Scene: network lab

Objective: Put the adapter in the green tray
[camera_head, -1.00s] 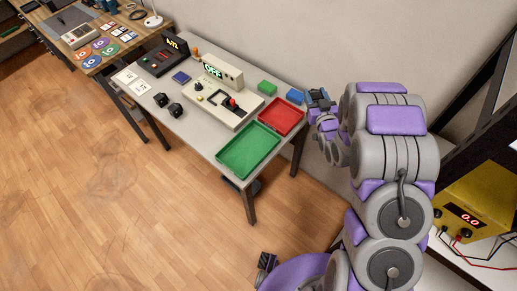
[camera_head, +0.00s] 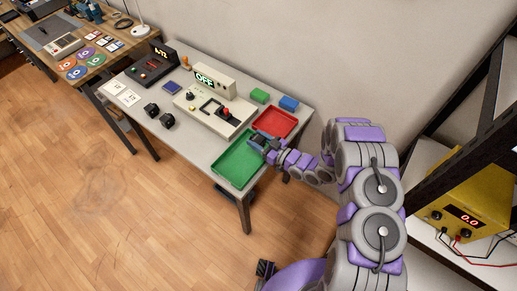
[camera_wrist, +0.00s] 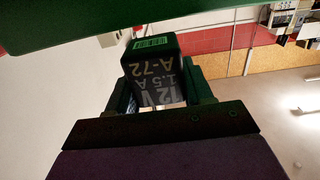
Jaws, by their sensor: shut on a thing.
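The adapter (camera_wrist: 153,75) is a dark block with "12V 1.5A A-72" printed on it and a green label on one end. In the wrist view it sits between the fingers of my gripper (camera_wrist: 160,95), which is shut on it. In the head view my gripper (camera_head: 260,142) is over the upper right part of the green tray (camera_head: 232,167), close to the red tray. The held adapter is too small to make out there. A dark green surface, perhaps the tray, crosses the top of the wrist view.
The red tray (camera_head: 276,123) adjoins the green tray. Two black blocks (camera_head: 151,110) (camera_head: 167,121) stand on the table's left part. A device with an "OFF" display (camera_head: 213,108) is at the middle. Green (camera_head: 259,95) and blue (camera_head: 289,103) blocks lie at the back right.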

